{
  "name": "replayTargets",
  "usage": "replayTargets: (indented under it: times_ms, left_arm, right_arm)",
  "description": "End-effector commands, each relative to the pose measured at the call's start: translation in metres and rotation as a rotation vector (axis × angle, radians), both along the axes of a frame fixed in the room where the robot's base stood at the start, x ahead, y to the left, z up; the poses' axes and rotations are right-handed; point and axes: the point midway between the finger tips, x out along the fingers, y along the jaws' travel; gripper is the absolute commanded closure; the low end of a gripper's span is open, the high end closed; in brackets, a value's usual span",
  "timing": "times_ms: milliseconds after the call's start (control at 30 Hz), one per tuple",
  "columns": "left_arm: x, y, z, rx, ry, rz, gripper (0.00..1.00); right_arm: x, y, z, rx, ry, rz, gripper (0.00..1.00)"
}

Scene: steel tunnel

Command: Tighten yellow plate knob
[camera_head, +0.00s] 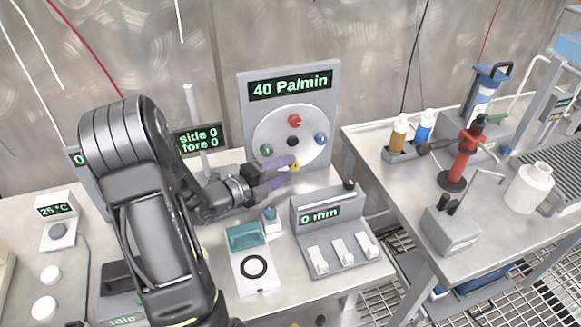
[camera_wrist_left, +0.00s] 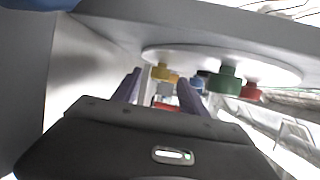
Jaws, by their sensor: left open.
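The yellow knob (camera_head: 295,167) is at the bottom of a round pale plate (camera_head: 268,133) on an upright grey panel reading "40 Pa/min". The plate also carries a red knob (camera_head: 294,121), a blue knob (camera_head: 321,139) and a green knob (camera_head: 266,150). My left gripper (camera_head: 281,172) is open at the lower edge of the plate, its purple fingertips close to the yellow knob. In the left wrist view, the yellow knob (camera_wrist_left: 160,72) shows between and just beyond the two fingers (camera_wrist_left: 160,92). I cannot tell whether the fingers touch it. My right gripper is out of view.
A timer box (camera_head: 333,240) reading "0 min" with white switches stands just below the gripper. A teal-topped device (camera_head: 254,275) is beside it. A "side 0 fore 0" display (camera_head: 196,139) stands behind my arm. A second bench on the right holds bottles and a red stand.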

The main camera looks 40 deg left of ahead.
Motion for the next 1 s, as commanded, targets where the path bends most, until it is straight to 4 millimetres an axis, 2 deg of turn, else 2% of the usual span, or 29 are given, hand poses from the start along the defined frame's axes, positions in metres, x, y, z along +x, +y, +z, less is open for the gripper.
replayTargets:
  times_ms: [100,200,500,1000]
  left_arm:
    - [0.015,-0.003,-0.003,0.001,0.001,-0.001,0.5]
    - [0.022,-0.005,-0.004,0.0,0.0,-0.002,0.5]
    - [0.025,-0.005,-0.005,0.0,0.0,0.0,0.5]
    - [0.024,-0.005,-0.005,0.0,0.001,0.0,0.91]
  right_arm:
    - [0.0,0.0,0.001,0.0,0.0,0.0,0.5]
    - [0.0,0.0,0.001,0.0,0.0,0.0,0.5]
    - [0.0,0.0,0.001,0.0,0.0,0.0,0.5]
    - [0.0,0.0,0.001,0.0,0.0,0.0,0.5]
